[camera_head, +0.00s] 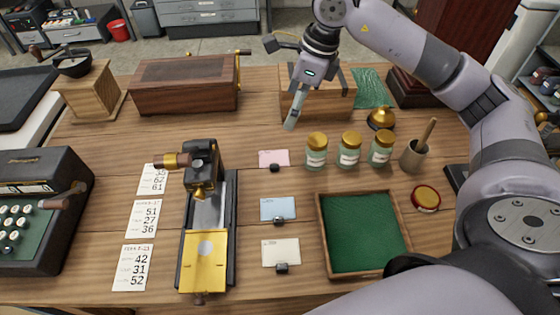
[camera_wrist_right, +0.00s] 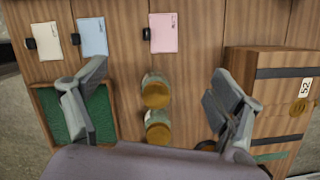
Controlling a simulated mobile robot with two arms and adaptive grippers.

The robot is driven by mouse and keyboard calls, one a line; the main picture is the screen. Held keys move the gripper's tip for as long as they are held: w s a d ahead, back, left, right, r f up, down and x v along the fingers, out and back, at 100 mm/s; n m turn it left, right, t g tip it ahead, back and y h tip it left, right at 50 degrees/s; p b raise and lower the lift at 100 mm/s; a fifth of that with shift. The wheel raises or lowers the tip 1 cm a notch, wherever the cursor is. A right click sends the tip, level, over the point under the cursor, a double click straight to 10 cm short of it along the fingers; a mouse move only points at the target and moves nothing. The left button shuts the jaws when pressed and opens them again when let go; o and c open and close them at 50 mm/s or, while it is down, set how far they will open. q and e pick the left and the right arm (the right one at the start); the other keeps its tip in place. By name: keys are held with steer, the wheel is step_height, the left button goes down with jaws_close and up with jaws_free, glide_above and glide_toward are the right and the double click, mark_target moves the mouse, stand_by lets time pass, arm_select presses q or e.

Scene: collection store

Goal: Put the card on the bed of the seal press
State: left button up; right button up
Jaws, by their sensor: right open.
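Three small cards lie in a column on the table: pink (camera_head: 273,157), blue (camera_head: 277,207) and cream (camera_head: 281,250), each with a small black block at its front edge. The pink (camera_wrist_right: 164,32), blue (camera_wrist_right: 92,37) and cream (camera_wrist_right: 46,42) cards also show in the right wrist view. The seal press (camera_head: 202,165), black with a wooden-handled lever, stands left of the cards. Its long base carries a grey strip and a brass plate (camera_head: 204,272) with a pale disc. My right gripper (camera_head: 316,103) is open and empty above the table, behind the jars. My left gripper is out of view.
Several jars (camera_head: 316,158) with gold lids stand right of the pink card, near a brass bell (camera_head: 381,118) and a mortar (camera_head: 413,155). A green-lined tray (camera_head: 322,235) is right of the cards. Number sheets (camera_head: 145,215) and a black machine (camera_head: 60,215) are left.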

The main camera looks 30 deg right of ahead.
steer(key=n+p, duration=0.1)
steer(key=p, duration=0.1)
glide_toward(273, 160)
steer(key=shift+w+a+f, duration=0.15)
steer(key=shift+a+f, duration=0.35)
steer(key=shift+f, duration=0.35)
steer(key=x, duration=0.1)
steer(key=p+x, duration=0.1)
steer(key=x, duration=0.1)
steer(key=p+x, duration=0.1)
steer(key=shift+d+f, duration=0.25)
steer(key=shift+d, duration=0.05)
steer(key=shift+w+f, duration=0.1)
steer(key=shift+f, duration=0.25)
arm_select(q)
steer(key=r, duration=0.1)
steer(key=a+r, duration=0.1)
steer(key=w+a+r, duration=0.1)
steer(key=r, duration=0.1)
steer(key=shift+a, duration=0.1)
arm_select(e)
steer(key=shift+c, duration=0.3)
